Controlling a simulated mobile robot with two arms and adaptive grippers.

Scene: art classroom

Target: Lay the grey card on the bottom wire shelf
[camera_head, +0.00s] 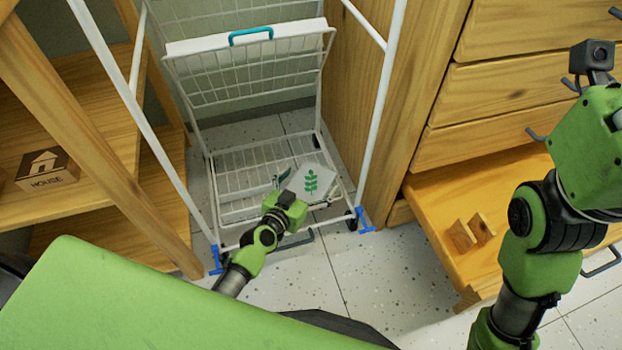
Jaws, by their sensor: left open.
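The grey card (316,180), with a green leaf print, is over the front right part of the bottom wire shelf (240,162). It looks roughly flat, but I cannot tell whether all of it rests on the wires. My left gripper (302,192) is open at the card's near edge, with dark fingers beside it. The near edge of the card is partly hidden by the gripper. My right arm stands at the right, with its wrist (588,150) in front of the drawers; its fingertips do not show.
The white wire rack has upright posts (382,100) and a tilted upper shelf (250,70) with a teal clip (251,35). Wooden shelving with a HOUSE block (47,170) is at left. At right, an open drawer (470,195) juts out from the wooden drawers.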

